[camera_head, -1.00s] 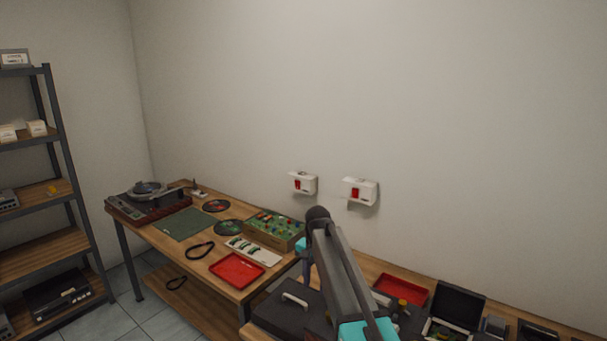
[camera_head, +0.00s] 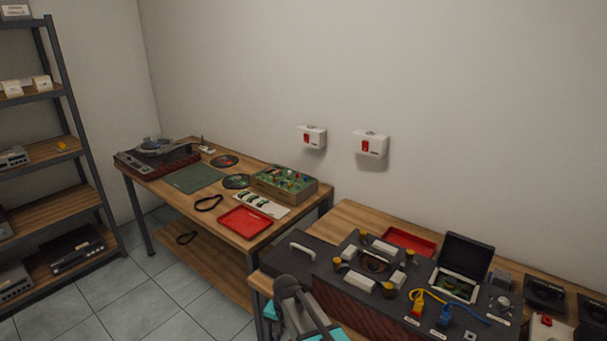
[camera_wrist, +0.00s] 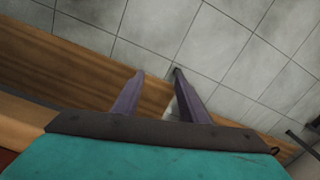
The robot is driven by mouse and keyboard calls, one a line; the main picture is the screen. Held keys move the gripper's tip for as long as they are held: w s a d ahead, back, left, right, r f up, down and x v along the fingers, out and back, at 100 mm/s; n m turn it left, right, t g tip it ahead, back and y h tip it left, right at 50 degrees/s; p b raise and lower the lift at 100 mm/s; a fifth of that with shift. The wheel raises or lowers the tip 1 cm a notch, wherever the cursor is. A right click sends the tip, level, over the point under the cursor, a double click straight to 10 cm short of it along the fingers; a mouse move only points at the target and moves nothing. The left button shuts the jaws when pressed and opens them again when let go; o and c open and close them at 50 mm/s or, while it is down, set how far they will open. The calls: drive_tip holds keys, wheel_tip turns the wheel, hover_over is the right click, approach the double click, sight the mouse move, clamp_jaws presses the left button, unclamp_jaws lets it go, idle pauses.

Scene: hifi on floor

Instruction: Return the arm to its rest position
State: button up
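My arm (camera_head: 292,305) is low at the bottom edge of the head view, folded in front of the workbench. Its grey link and teal parts show there, but my gripper's fingers cannot be made out. In the wrist view my gripper (camera_wrist: 158,73) has its two purple-grey fingers apart with nothing held between them. The fingertips point over a wooden board edge and the grey tiled floor.
The right bench carries a dark hi-fi unit (camera_head: 338,290), a red tray (camera_head: 425,246) and an open black case (camera_head: 466,256). The left table holds a turntable (camera_head: 158,158) and another red tray (camera_head: 245,222). A shelf rack (camera_head: 72,125) stands left. Tiled floor (camera_head: 170,290) is open between.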

drive_tip(key=s+d+f+n+g, duration=0.1)
drive_tip(key=s+d+f+g, duration=0.1)
drive_tip(key=s+d+f, duration=0.4)
drive_tip(key=s+d+f+n+g+b, duration=0.1)
drive_tip(key=s+d+f, duration=0.5)
drive_tip(key=s, duration=0.9)
drive_tip(key=s+d+f+n+g, duration=0.2)
drive_tip(key=s+d+f, duration=0.4)
drive_tip(key=s+d, duration=0.5)
drive_tip(key=shift+s+d+g, duration=0.25)
drive_tip(key=shift+d+g, duration=0.05)
idle(1.1)
drive_tip(key=shift+s, duration=0.1)
idle(0.9)
